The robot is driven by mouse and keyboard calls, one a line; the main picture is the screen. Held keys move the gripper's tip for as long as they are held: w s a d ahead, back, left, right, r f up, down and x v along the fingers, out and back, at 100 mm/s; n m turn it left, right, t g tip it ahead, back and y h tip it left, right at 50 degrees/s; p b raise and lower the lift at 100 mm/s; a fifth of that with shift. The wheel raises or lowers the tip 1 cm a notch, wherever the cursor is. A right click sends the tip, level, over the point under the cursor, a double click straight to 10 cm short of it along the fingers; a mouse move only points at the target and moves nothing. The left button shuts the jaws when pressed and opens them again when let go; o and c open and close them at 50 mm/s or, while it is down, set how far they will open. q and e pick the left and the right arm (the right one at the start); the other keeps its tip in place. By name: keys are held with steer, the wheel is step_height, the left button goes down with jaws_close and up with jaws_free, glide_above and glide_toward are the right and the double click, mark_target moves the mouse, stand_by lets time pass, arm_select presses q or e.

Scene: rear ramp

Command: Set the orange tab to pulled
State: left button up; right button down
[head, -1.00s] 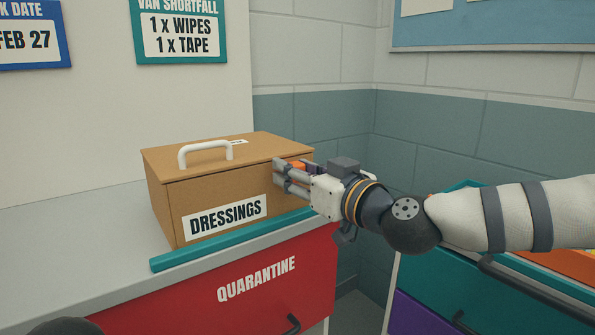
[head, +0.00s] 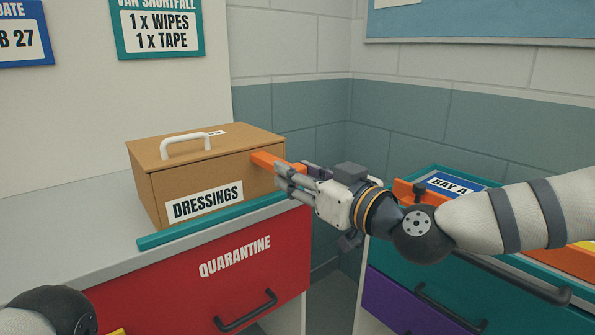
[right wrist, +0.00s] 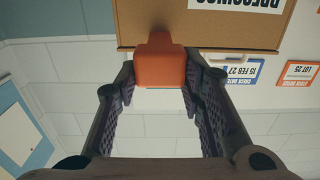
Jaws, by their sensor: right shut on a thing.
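My right gripper (head: 283,176) is at the tab's outer end, a little right of the box. In the right wrist view, the tab (right wrist: 160,68) sits between the two fingers, which are shut on it, and its far end meets the box (right wrist: 205,28). My left gripper is not in view; only a rounded part of my left arm shows at the bottom left.
The box stands on a grey counter (head: 85,235) behind a teal front strip (head: 205,222). Below is a red QUARANTINE drawer (head: 190,290) with a black handle. A teal unit (head: 425,255) with orange items stands at the right, under my right arm.

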steer(key=c, duration=1)
jaws_free()
steer(key=shift+c, duration=0.2)
steer(key=v, duration=1.2)
steer(key=s+a+f+m+g+h, duration=0.1)
steer(key=s+f+g, duration=0.25)
steer(key=f, duration=0.55)
steer(key=s+a+f+m+g+h+p, duration=0.1)
steer(key=s+f+m+g, duration=0.1)
steer(key=s+f, duration=0.45)
steer(key=s+f+m+g+h, duration=0.1)
steer(key=s+f+g, duration=0.2)
steer(key=f, duration=0.7)
steer(key=s+d+f+m+g+h, duration=0.2)
steer(key=s+d+f+g+h, duration=0.15)
steer(key=s+f, duration=0.75)
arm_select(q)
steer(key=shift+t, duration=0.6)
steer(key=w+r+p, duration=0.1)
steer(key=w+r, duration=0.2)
arm_select(e)
steer(key=s+d+f+g+h, duration=0.1)
steer(key=s+d+g+h, duration=0.1)
steer(key=s+d, duration=0.3)
steer(key=s+d+f+m+g+h, duration=0.1)
steer(key=s+d, duration=0.4)
steer(key=s, duration=0.7)
steer(key=shift+d+f+m+g+h, duration=0.35)
steer(key=shift+f+g+h, duration=0.2)
steer(key=shift+g, duration=0.45)
